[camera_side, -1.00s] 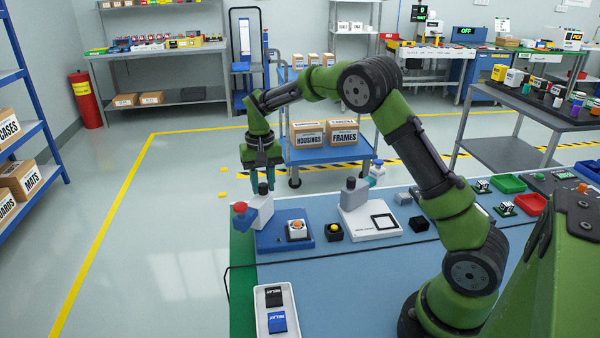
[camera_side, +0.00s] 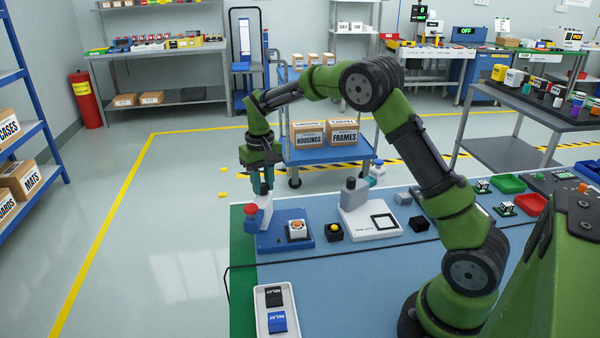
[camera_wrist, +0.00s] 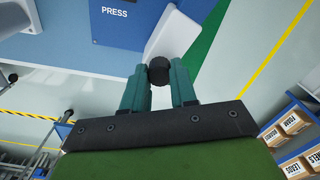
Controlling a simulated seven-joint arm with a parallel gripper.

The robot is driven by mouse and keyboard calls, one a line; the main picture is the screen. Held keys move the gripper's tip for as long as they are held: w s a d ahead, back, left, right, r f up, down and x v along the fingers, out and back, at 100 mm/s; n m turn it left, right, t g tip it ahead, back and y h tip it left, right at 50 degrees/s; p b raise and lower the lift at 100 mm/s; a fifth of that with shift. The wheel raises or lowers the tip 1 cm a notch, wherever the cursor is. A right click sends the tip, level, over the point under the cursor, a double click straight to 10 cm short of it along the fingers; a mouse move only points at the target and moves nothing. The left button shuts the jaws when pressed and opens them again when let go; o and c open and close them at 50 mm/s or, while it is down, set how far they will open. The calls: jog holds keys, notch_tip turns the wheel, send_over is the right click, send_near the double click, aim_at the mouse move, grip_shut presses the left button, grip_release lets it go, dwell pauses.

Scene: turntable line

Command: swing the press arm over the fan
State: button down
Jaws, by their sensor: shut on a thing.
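The press (camera_side: 270,243) is a blue base at the left end of the bench. Its white press arm (camera_side: 264,212) has a red-topped blue head (camera_side: 250,212) beyond the base's left side, apart from the fan. The fan (camera_side: 297,231), a pale block with an orange top, sits on the base to the right of the head. My gripper (camera_side: 262,190) is shut on the arm's dark knob (camera_wrist: 159,71), which shows between the teal fingers in the wrist view. There the white arm (camera_wrist: 177,35) lies beyond the knob, beside the blue PRESS panel (camera_wrist: 125,22).
A black block with a yellow top (camera_side: 333,232) and a white fixture (camera_side: 372,222) stand right of the press. A white tray (camera_side: 262,318) with two relays lies in front. A blue cart with boxes (camera_side: 330,155) stands behind the bench.

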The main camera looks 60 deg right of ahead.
jog(key=n, duration=1.2)
jog(key=shift+r, duration=0.1)
dwell(0.4)
jog(key=c, duration=0.9)
grip_release()
notch_tip(320, 180, up, 17)
jog(key=shift+f, duration=0.1)
